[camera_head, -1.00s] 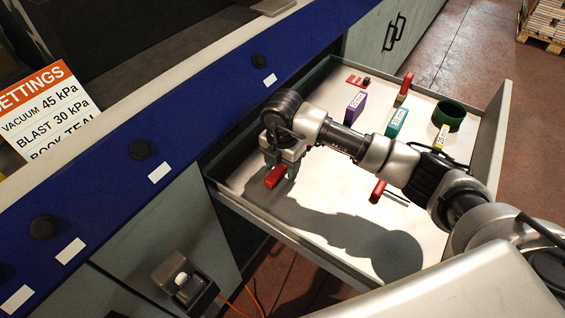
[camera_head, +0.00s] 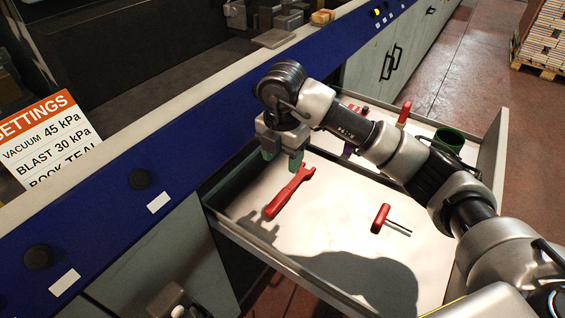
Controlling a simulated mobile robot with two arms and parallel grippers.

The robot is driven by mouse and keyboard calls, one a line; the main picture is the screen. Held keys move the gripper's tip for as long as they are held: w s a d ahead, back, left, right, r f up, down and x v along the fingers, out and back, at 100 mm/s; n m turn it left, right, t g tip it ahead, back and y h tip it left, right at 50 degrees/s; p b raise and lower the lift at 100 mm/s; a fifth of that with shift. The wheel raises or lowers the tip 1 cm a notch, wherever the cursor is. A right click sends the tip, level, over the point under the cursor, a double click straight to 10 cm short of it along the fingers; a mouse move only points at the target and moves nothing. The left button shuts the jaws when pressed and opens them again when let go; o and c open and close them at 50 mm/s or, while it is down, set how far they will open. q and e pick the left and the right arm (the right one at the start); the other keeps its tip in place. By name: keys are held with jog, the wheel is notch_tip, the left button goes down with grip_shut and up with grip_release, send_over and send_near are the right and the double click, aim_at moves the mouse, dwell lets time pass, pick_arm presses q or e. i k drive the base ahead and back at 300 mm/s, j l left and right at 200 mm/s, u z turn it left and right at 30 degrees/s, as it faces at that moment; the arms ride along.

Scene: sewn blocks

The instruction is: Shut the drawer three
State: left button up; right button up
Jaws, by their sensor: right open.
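One drawer (camera_head: 345,228) stands pulled out from the machine's front, its pale floor lit. I cannot read a number on it. My right gripper (camera_head: 281,162) is open and empty above the drawer's left part, its greenish fingers pointing down. A red wrench-like tool (camera_head: 290,192) lies just below it, apart from the fingers. A red-handled hex key (camera_head: 381,218) lies further right in the drawer. A green ring (camera_head: 448,139) and a red-handled item (camera_head: 404,113) lie at the drawer's far end. My right arm hides other items in the drawer.
The blue machine panel (camera_head: 214,128) with black knobs runs along the drawer's left. A settings sign (camera_head: 45,138) stands at the far left. Grey cabinets (camera_head: 385,55) continue behind. Red floor (camera_head: 470,60) is clear on the right, with a loaded pallet (camera_head: 543,40) at the back.

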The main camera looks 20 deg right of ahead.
aim_at(324, 239)
jog(key=k+j, duration=0.2)
jog(key=k, duration=0.3)
jog(key=k+j, duration=0.2)
jog(key=k, duration=0.25)
